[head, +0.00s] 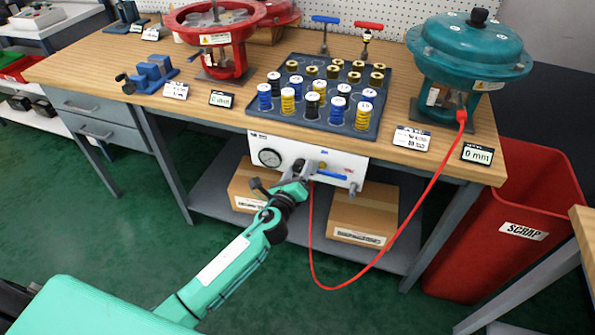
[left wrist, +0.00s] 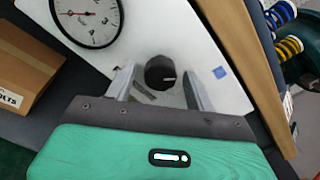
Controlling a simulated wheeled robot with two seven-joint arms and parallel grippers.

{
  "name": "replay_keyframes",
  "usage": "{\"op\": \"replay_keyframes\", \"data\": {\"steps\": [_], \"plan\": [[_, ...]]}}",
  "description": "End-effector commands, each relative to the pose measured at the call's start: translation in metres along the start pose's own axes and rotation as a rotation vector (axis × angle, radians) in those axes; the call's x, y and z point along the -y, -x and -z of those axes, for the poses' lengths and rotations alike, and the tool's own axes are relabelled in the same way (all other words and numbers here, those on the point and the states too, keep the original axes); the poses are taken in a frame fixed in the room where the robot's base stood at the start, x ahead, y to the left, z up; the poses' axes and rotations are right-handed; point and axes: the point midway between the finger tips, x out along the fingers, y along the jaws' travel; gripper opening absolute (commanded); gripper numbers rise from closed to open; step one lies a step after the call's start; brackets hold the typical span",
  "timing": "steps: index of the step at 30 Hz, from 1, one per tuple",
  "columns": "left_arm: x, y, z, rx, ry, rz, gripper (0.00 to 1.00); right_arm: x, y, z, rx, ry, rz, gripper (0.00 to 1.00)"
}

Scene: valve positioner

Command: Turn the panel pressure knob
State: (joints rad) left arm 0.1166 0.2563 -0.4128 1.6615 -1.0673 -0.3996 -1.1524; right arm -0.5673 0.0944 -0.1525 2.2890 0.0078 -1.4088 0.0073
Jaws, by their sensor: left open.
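The white pressure panel (head: 345,163) hangs under the front edge of the workbench. It carries a round gauge (head: 269,157), which also shows at the upper left of the left wrist view (left wrist: 88,16). The black pressure knob (left wrist: 160,72) is on the panel face, with a light pointer line to its right side. My left gripper (head: 301,171) is at the panel, open. In the left wrist view its two fingers (left wrist: 160,82) stand on either side of the knob, with gaps visible. In the head view the gripper largely hides the knob. My right gripper is not in view.
A red hose (head: 343,286) hangs from the panel and loops up to the teal actuator (head: 470,50). A blue-handled valve (head: 331,175) sits right of my gripper. Cardboard boxes (head: 361,215) stand on the shelf below. A tray of springs (head: 398,97) is above.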

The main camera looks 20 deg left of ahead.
Motion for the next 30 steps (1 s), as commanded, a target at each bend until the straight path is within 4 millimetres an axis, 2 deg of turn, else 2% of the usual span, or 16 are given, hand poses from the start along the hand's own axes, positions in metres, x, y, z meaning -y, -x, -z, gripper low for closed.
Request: {"op": "replay_keyframes", "data": {"steps": [5,9,12,22,30], "plan": [[0.0,0.0,0.0,0.0,0.0,0.0,0.52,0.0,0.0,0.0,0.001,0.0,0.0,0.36],[0.0,0.0,0.0,0.0,0.0,0.0,0.25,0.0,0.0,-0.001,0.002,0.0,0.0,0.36],[0.0,0.0,0.0,0.0,0.0,0.0,0.1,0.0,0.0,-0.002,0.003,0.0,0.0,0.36],[0.0,0.0,0.001,0.0,0.048,0.0,0.1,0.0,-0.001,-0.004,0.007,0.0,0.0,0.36],[0.0,0.0,0.001,0.0,0.22,-0.001,0.1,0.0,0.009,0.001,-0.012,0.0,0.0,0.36]]}}
